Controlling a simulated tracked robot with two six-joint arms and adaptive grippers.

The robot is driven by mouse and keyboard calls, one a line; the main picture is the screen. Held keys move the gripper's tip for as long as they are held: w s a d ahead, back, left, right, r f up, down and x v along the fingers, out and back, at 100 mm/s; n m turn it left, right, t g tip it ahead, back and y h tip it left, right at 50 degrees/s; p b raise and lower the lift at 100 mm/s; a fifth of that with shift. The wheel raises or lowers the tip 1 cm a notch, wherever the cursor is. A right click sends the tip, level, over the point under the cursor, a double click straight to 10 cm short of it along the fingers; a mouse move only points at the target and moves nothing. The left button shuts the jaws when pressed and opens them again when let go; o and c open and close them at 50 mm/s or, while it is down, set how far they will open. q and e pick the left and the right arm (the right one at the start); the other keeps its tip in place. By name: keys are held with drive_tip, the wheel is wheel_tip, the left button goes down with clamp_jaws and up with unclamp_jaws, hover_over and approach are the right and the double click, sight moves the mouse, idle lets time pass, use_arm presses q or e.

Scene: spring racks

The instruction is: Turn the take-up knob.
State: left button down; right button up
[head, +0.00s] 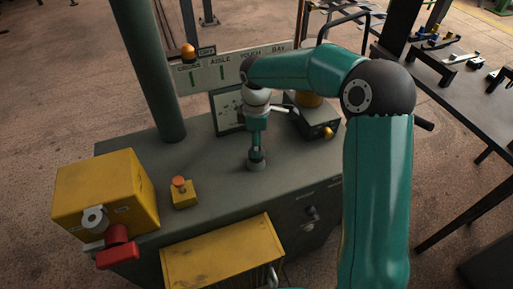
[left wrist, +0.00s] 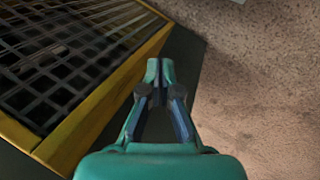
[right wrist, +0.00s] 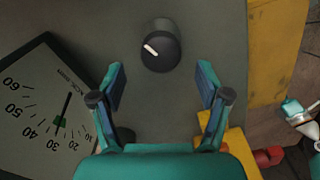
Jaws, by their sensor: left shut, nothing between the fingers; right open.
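The take-up knob, a round black knob (right wrist: 161,46) with a white pointer mark, stands on the grey surface in the right wrist view. My left gripper (left wrist: 157,82) is shut and empty beside a yellow-framed mesh guard (left wrist: 118,85).
A dial gauge (right wrist: 38,112) with a green-based needle lies left of the knob. On the bench (head: 215,160) stand a yellow button box (head: 184,198), a larger yellow box (head: 100,190) with a red handle (head: 118,254), and a grey pillar (head: 150,70).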

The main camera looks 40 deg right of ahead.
wheel_tip(320, 180, up, 8)
drive_tip(key=shift+f, duration=0.1)
idle(0.6)
